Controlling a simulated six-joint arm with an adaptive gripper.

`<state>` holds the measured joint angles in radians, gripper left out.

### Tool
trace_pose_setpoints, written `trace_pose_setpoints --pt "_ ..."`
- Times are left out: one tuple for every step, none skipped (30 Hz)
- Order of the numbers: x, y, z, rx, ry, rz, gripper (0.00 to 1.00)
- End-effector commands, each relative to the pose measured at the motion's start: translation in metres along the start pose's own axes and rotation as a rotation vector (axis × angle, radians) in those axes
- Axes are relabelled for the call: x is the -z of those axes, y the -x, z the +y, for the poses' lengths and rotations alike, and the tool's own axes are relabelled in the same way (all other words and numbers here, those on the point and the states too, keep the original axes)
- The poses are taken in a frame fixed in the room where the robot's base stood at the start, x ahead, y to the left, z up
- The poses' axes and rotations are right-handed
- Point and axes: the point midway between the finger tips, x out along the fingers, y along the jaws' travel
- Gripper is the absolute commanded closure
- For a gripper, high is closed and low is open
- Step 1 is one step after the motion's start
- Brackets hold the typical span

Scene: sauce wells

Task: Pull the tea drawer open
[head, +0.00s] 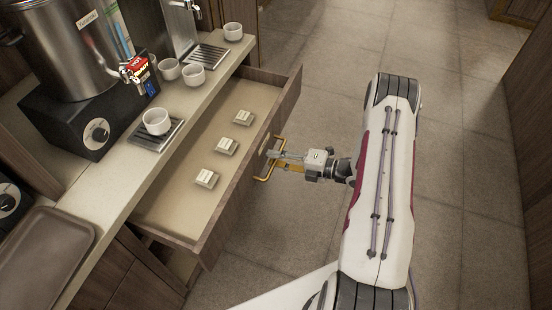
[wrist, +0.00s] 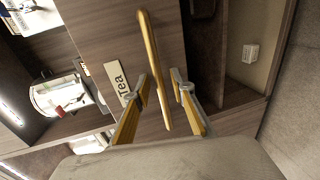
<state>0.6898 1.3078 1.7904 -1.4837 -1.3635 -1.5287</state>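The tea drawer (head: 165,213) stands well out from the counter, open, with three small pale packets (head: 226,146) lying inside. Its wooden front carries a brass bar handle (head: 266,172), which also shows in the wrist view (wrist: 152,62). A "Tea" label (wrist: 119,79) is on the front beside the handle. My gripper (head: 272,155) is at the handle, outside the drawer front. In the wrist view its two fingers (wrist: 162,88) are apart, one on each side of the bar, with visible gaps. The far finger is partly hidden in the head view.
The counter (head: 100,190) above the drawer holds a metal urn (head: 72,45), several white cups (head: 157,121), drip trays and a brown tray (head: 45,255). The tiled floor (head: 310,75) beyond the drawer front is clear.

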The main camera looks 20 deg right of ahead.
Motion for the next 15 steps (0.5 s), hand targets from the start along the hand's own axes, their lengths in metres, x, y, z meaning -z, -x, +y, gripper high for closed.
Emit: trace_pose_setpoints --pt "0.0 0.0 0.0 0.0 0.0 0.0 0.76" --pt "0.0 0.001 0.0 0.0 -0.001 0.0 0.76" --pt "0.0 0.002 0.0 0.0 -0.001 -0.001 0.76" --pt "0.0 0.003 0.0 0.0 -0.001 -0.001 0.76" --pt "0.0 0.004 0.0 0.0 -0.001 -0.001 0.76" --pt "0.0 0.005 0.0 0.0 -0.001 -0.001 0.76" --pt "0.0 0.007 0.0 0.0 0.0 -0.001 0.76" --pt "0.0 0.009 0.0 0.0 0.0 -0.001 0.76" --pt "0.0 0.012 0.0 0.0 0.0 -0.001 0.76" --pt "0.0 0.015 0.0 0.0 0.0 -0.001 0.76" --pt "-0.001 0.017 0.0 0.0 -0.001 -0.002 0.76" --pt "-0.001 0.021 0.0 0.0 -0.001 -0.003 0.76" --pt "-0.001 0.025 0.0 0.0 -0.001 -0.002 0.76" --pt "0.0 0.028 0.0 0.0 -0.001 -0.002 0.76" --pt "-0.001 0.033 0.0 0.0 -0.001 -0.003 0.76"
